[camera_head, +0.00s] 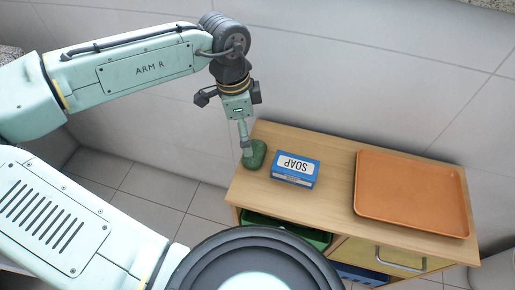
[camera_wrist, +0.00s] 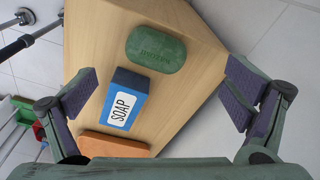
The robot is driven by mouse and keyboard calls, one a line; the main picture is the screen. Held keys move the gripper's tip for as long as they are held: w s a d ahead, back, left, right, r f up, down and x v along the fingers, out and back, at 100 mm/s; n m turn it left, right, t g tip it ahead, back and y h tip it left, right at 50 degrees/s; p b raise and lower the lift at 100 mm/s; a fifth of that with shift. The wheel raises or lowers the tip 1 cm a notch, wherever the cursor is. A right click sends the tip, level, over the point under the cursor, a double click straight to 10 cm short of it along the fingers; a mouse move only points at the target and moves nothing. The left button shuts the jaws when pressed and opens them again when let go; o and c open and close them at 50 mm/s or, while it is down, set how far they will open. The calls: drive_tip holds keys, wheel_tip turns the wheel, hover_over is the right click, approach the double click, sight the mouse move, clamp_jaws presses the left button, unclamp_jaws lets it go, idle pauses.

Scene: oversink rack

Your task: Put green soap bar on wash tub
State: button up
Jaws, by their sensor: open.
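The green soap bar (camera_head: 258,155) lies near the left end of a wooden cabinet top. It also shows in the wrist view (camera_wrist: 156,50), lying flat with raised lettering. My gripper (camera_head: 245,148) points down at the bar in the head view and overlaps it there. In the wrist view my gripper (camera_wrist: 163,88) is open, its two pads wide apart. The bar appears between and beyond the pads, with nothing held. Whether a fingertip touches the bar cannot be told. I cannot identify a wash tub in either view.
A blue soap box (camera_head: 295,170) stands right of the bar. An orange tray (camera_head: 412,228) covers the right part of the cabinet top (camera_head: 335,170). A green bin (camera_head: 322,240) sits in the shelf below, beside a drawer (camera_head: 385,257). A tiled wall rises behind.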

sight(254, 151)
drive_tip(key=f, duration=0.3)
drive_tip(key=shift+d, duration=0.25)
drive_tip(key=f, duration=0.2)
drive_tip(key=d+f, duration=0.1)
drive_tip(key=f, duration=0.1)
drive_tip(key=shift+s+d+f, duration=0.1)
drive_tip(key=shift+s, duration=0.15)
drive_tip(key=shift+f, duration=0.45)
drive_tip(key=shift+c, duration=0.5)
drive_tip(key=c, duration=1.3)
drive_tip(key=shift+o, duration=0.2)
drive_tip(key=shift+r, duration=0.1)
